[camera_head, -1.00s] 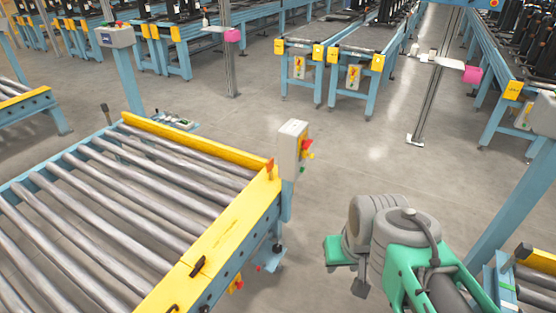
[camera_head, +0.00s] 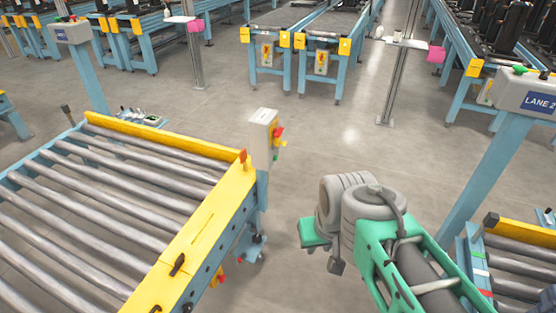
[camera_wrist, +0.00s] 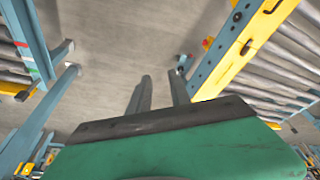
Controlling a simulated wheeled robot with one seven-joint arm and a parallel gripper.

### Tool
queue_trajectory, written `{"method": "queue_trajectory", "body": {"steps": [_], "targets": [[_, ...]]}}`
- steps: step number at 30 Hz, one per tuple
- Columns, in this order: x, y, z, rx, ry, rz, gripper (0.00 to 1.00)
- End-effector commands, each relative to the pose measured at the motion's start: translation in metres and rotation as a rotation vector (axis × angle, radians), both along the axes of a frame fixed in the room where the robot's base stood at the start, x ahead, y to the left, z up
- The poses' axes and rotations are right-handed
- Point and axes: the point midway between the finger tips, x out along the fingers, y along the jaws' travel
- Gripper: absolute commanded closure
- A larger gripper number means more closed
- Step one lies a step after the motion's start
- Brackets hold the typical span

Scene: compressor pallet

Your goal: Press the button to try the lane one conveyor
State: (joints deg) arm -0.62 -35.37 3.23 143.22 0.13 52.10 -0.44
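A grey control box (camera_head: 72,31) with a small blue label stands on a blue post at the upper left; its label is too small to read. A similar box (camera_head: 528,97) at the right edge reads "LANE 2" and has a green button (camera_head: 521,70) and a red part on top. Another pale box (camera_head: 262,138) at the near roller conveyor's corner has red, yellow and green parts on its right side. My gripper (camera_wrist: 159,76) shows two grey fingers apart, with nothing between them, over bare floor. In the head view my arm stands right of the corner box, not touching it.
A roller conveyor (camera_head: 205,222) with yellow edges fills the lower left. Another roller conveyor (camera_head: 520,257) is at the lower right. Blue-legged lines with yellow end caps (camera_head: 345,46) stand at the back. Grey floor (camera_head: 390,150) in the middle is clear.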

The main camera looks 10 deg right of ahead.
Motion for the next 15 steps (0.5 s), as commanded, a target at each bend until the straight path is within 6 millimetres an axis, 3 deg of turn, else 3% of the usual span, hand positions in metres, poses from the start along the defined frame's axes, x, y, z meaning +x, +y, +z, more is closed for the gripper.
{"method": "queue_trajectory", "body": {"steps": [8,15], "targets": [[0.0,0.0,0.0,0.0,0.0,0.0,1.0],[0.0,0.0,0.0,0.0,0.0,0.0,1.0]]}}
